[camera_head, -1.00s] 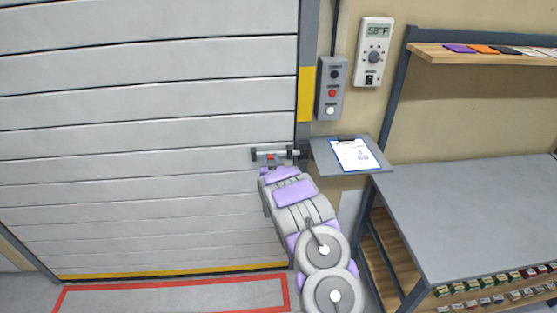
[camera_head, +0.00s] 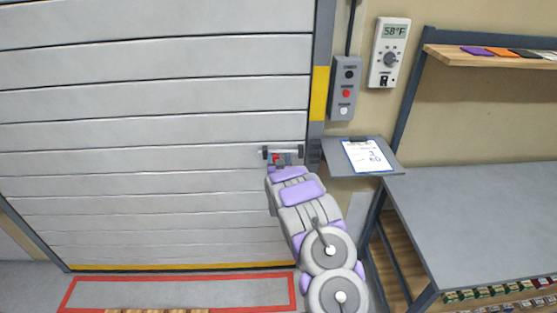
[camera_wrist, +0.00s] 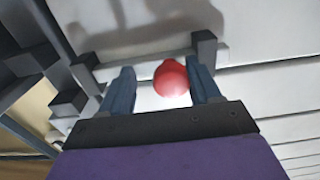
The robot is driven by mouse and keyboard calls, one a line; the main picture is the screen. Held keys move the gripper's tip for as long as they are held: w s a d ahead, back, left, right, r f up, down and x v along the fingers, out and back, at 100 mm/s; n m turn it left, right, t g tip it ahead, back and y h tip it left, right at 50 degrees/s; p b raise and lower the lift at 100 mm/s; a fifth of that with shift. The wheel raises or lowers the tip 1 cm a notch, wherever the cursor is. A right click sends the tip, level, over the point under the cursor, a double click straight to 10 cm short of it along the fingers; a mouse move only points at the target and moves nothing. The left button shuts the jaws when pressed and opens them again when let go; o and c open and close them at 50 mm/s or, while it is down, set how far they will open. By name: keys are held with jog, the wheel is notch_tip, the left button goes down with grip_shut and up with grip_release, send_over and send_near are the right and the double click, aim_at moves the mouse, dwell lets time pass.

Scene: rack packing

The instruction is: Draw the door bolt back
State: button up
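The door bolt (camera_head: 287,152) is a short light bar across two dark brackets, low near the right edge of the slatted door. Its red knob (camera_head: 277,158) stands out from the bar. In the wrist view the red knob (camera_wrist: 171,78) lies between the fingers of my gripper (camera_wrist: 163,88). The knob is close to the right finger, with a clear gap to the left finger. My gripper is open around it. In the head view my gripper (camera_head: 288,162) is at the bolt and partly hides it. Whether the bar reaches the door frame is unclear.
The grey door (camera_head: 150,130) has a yellow bottom edge and a red floor outline in front. A grey shelf with a clipboard (camera_head: 367,156) juts out just right of the bolt. A switch box (camera_head: 345,88) and thermostat (camera_head: 389,52) hang above. A workbench (camera_head: 480,205) stands right.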

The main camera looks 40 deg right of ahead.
jog(key=shift+s+a, duration=0.1)
jog(key=p+v, duration=0.2)
jog(key=v, duration=1.5)
